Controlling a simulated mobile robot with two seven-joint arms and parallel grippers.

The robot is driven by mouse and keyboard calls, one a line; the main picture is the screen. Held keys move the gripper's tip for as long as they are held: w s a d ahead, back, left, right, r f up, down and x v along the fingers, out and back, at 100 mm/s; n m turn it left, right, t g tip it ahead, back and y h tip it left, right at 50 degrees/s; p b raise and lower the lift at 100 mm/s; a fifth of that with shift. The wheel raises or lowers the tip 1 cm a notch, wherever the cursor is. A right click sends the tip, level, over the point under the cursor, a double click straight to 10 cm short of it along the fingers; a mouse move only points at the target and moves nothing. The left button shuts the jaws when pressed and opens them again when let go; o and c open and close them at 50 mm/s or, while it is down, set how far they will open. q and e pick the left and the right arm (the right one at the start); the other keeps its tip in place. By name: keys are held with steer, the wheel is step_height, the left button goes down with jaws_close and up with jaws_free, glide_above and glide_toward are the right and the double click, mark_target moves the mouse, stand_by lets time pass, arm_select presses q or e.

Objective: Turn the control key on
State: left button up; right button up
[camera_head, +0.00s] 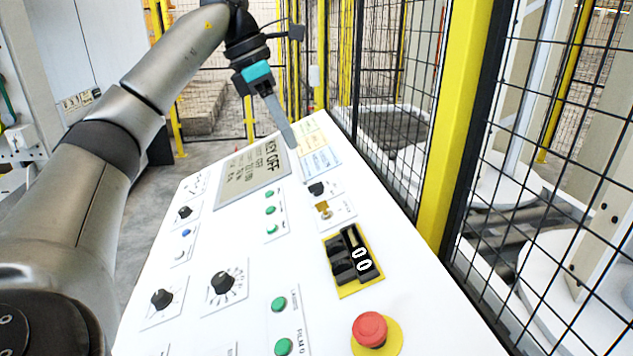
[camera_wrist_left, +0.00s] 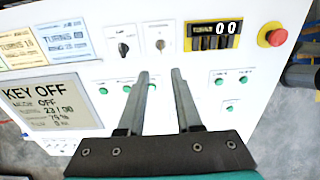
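The control key (camera_head: 323,209) is a small brass-coloured key switch on the white sloping panel (camera_head: 225,250), right of the display. It also shows in the left wrist view (camera_wrist_left: 160,45), beyond the fingertips. The display (camera_head: 253,172) reads KEY OFF; it is also in the left wrist view (camera_wrist_left: 50,100). My left gripper (camera_head: 291,142) is above the panel's far part, up and left of the key in the head view. Its two fingers are apart and empty in the left wrist view (camera_wrist_left: 161,75), not touching the key. My right gripper is not in view.
A black knob (camera_head: 317,188) sits close beside the key. A counter on a yellow plate (camera_head: 352,260) and a red emergency button (camera_head: 370,329) lie nearer. Green buttons (camera_head: 270,210) are left of the key. A yellow-framed mesh fence (camera_head: 450,130) stands along the panel's right side.

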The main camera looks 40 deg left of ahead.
mark_target(323, 209)
arm_select(q)
steer(key=b+x, duration=0.1)
steer(key=x, duration=1.4)
steer(key=shift+s+d, duration=0.1)
steer(key=shift+s, duration=0.05)
jaws_close()
stand_by(0.9)
